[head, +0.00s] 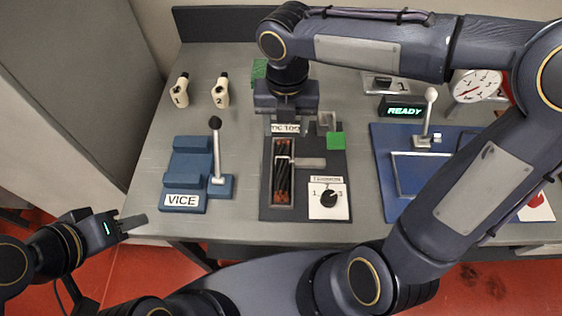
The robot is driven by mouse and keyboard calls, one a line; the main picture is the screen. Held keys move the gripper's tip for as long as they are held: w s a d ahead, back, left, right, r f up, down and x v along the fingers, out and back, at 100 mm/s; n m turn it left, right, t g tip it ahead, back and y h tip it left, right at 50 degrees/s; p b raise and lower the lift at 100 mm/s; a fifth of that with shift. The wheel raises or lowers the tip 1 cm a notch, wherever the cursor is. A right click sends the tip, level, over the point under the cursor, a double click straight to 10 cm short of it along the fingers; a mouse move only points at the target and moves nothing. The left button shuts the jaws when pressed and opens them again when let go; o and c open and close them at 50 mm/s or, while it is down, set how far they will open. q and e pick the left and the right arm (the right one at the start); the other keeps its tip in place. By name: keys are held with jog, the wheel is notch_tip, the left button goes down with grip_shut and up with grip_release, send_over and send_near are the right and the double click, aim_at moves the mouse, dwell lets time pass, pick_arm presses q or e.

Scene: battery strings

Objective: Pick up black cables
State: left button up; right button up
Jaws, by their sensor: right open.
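Black cables (283,158) with copper-coloured ends lie lengthwise in a narrow slot of the dark station (265,205) at the middle of the table. My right gripper (289,122) is above the far end of this station, just beyond the cables, pointing down. It is open, and nothing shows between its fingers. Its body hides part of the station's label and far end. My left gripper (130,225) is at the lower left, off the table's front edge and far from the cables. Its finger gap is not clear.
A blue vice (185,178) with an upright lever (215,150) stands left of the station. Two numbered cream pieces (181,92) (221,92) are behind it. A dial knob (328,199) sits beside the slot. A blue press (385,165), READY display (405,111) and gauge (477,86) are at right.

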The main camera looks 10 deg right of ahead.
aim_at(283, 146)
jog(key=f, duration=0.5)
jog(key=shift+s+a+f, duration=0.1)
jog(key=shift+a+f, duration=0.2)
jog(key=shift+f, duration=0.05)
grip_shut()
